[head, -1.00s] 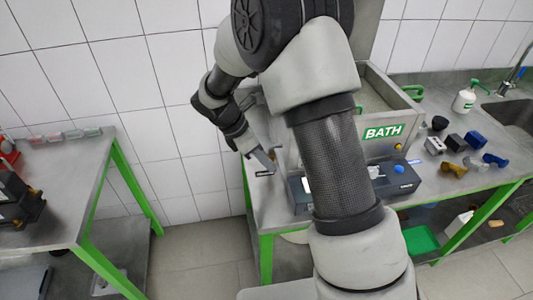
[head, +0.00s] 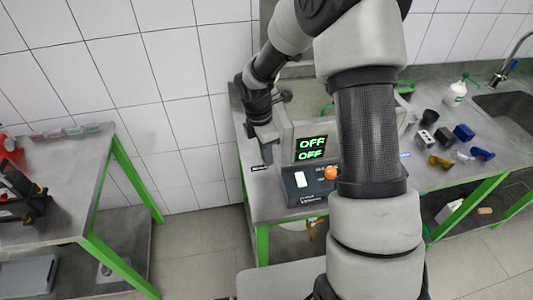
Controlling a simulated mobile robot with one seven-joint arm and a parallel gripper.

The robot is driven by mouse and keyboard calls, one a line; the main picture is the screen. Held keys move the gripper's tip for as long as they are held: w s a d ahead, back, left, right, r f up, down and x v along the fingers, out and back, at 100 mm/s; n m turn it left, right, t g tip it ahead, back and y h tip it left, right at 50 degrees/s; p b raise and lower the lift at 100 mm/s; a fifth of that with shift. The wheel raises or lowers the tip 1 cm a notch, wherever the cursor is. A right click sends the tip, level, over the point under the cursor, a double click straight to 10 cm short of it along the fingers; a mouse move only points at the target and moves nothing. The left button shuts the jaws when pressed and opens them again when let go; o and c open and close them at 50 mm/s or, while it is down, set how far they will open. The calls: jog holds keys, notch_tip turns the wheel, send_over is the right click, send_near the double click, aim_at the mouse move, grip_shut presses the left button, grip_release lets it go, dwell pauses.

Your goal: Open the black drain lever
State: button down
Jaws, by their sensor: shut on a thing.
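My gripper (head: 267,157) reaches down at the left side of the bath unit, low over the left end of the bench. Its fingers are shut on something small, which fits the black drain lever. The lever itself is not clearly visible, as the fingers and wrist cover that spot, and its angle cannot be told. A small dark flat piece (head: 258,168) shows at the bench top just beside the fingertips. The bath unit (head: 287,135) stands right of the gripper, partly behind my arm.
A control box with a green OFF display (head: 311,148), white switch and orange knob (head: 331,173) stands close right of the gripper. Several small blocks (head: 440,161), a bottle (head: 456,93) and a sink lie further right. A separate bench (head: 70,190) stands left across a floor gap.

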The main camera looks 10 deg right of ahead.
jog(key=c, duration=1.8)
grip_release()
jog(key=r, duration=0.5)
jog(key=a+r, duration=0.1)
jog(key=r, duration=0.5)
jog(key=a+r, duration=0.1)
jog(key=r, duration=0.5)
jog(key=shift+r, duration=0.2)
jog(key=shift+c, duration=0.2)
